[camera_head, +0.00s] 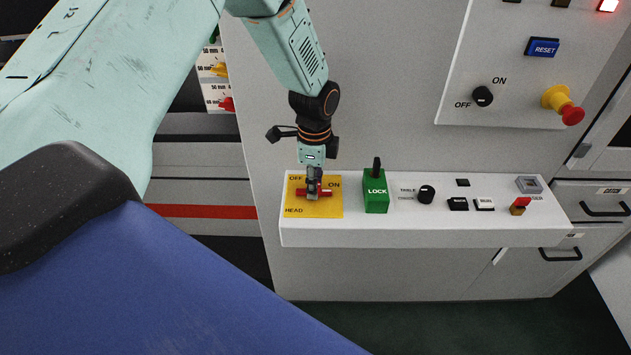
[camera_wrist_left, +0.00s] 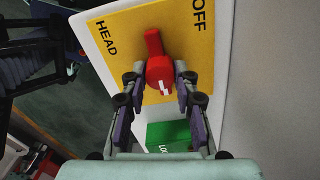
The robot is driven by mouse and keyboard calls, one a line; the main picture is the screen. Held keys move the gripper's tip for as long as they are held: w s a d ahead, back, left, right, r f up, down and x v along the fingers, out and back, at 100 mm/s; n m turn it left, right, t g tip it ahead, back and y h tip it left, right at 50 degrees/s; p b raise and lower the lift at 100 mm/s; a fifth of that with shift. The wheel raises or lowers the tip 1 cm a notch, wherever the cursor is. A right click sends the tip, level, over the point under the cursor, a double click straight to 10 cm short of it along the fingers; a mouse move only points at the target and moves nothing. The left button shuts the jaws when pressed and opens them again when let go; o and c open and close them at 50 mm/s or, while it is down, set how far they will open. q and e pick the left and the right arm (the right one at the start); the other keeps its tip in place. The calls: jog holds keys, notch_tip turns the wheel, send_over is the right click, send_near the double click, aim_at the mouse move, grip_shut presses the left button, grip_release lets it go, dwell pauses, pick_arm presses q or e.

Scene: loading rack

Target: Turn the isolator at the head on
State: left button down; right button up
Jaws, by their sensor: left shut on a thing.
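The HEAD isolator is a red handle (camera_head: 327,192) on a yellow plate (camera_head: 328,211) at the left end of the sloping white console. OFF is printed at the plate's upper left, ON at its right. The handle lies crosswise, its right end just below ON. My left gripper (camera_head: 314,190) comes down on it from above. In the left wrist view the red handle (camera_wrist_left: 158,72) sits between the two fingers of my left gripper (camera_wrist_left: 160,88), which is shut on it. The fingers hide part of the handle in the head view. My right gripper is not in view.
A green LOCK block (camera_head: 375,195) with a black lever stands just right of the yellow plate. Further right are a black knob (camera_head: 426,194) and several small buttons. An upright panel above carries a RESET button (camera_head: 542,47) and a red-and-yellow emergency stop (camera_head: 566,103).

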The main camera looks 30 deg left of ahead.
pick_arm(q)
jog(key=shift+w+r, duration=0.1)
jog(key=shift+r, duration=0.05)
jog(key=c, duration=1.4)
grip_release()
jog(key=shift+c, duration=0.2)
jog(key=o, duration=0.4)
jog(key=shift+s+a, duration=0.15)
jog(key=shift+s, duration=0.05)
jog(key=shift+w, duration=0.1)
jog(key=shift+w+r, duration=0.1)
jog(key=shift+r, duration=5.85)
